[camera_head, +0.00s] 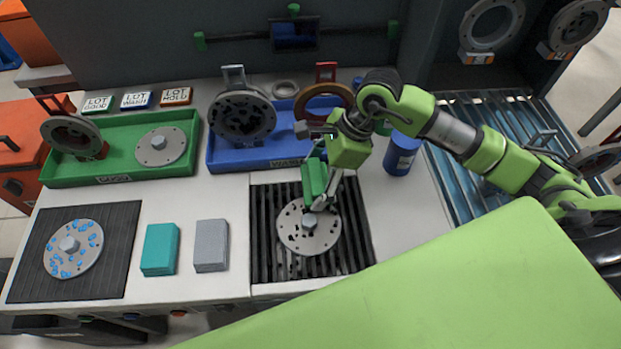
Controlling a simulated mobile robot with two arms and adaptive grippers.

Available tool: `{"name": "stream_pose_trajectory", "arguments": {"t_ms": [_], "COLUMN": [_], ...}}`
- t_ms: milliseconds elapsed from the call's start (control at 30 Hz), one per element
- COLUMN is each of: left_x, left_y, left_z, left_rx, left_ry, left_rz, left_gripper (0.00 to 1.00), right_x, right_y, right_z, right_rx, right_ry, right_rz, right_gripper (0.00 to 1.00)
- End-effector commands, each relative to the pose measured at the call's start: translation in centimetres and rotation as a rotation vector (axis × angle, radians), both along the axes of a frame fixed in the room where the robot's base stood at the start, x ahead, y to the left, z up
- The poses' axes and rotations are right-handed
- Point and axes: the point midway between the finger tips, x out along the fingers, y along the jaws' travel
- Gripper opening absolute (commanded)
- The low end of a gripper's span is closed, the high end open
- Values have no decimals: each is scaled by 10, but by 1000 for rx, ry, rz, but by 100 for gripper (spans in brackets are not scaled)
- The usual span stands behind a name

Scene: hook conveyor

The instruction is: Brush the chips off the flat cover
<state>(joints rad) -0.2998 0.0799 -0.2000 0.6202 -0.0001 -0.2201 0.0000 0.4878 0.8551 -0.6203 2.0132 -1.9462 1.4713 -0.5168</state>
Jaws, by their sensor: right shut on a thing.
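A flat round grey cover (292,238) with a central hub lies on the dark slatted grate at the front middle. Dark chips are scattered on its face, and some dark bits lie on the grate below it. My right gripper (328,196) is just above the cover's back edge, shut on a green block-like brush (313,180). The brush's lower end is close to the cover; the gripper partly hides it, and I cannot tell whether it touches. My left gripper is not in view.
Another flat cover (85,262) with blue spots lies on a dark mat at left. Teal (160,248) and grey (211,245) blocks stand between. Behind are a green tray (120,180) and a blue tray (225,162) with parts. A blue can (401,155) stands right of my gripper.

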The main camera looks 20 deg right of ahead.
Motion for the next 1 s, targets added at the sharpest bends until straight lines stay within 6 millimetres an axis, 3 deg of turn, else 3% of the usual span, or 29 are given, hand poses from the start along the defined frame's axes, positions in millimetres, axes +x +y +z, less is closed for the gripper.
{"name": "stream_pose_trajectory", "arguments": {"t_ms": [267, 800, 1000], "left_x": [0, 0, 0], "left_y": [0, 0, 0], "left_z": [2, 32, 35], "left_rx": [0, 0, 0], "left_ry": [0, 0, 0], "left_rz": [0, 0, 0], "left_gripper": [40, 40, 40], "right_x": [1, 1, 0], "right_y": [1, 1, 1], "right_z": [3, 55, 62], "right_rx": [2, 2, 2], "right_ry": [-2, -3, -1], "right_rz": [1, 1, 0], "right_gripper": [59, 59, 59]}}
